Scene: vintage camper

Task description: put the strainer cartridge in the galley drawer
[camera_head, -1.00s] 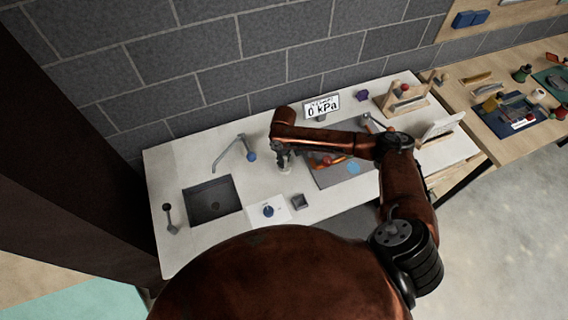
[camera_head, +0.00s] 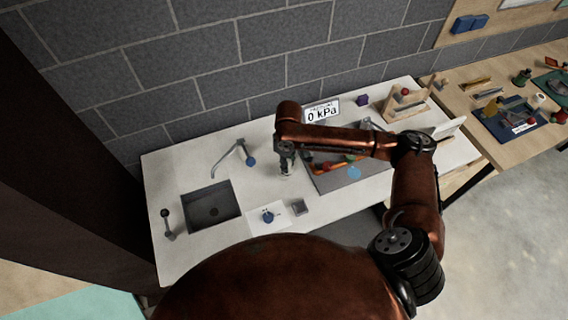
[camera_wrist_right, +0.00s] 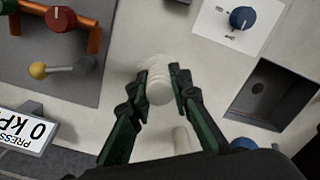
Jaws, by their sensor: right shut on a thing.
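My right gripper (camera_head: 286,170) is over the white counter (camera_head: 325,207), between the sink and the grey panel. In the right wrist view, its dark green fingers (camera_wrist_right: 160,90) are shut on a pale ribbed cylinder (camera_wrist_right: 158,80), which looks like the strainer cartridge. The cylinder's lower end is close to the counter; I cannot tell whether it touches. In the head view the fingers mostly hide it. I cannot make out the galley drawer for certain; a light wooden part (camera_head: 462,177) shows below the counter's right end. My left gripper is not in view.
The sink (camera_head: 210,204) and tap (camera_head: 233,157) are left of the gripper. The grey panel with orange pipes (camera_head: 345,175) and the pressure display (camera_head: 322,110) are close on the right.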

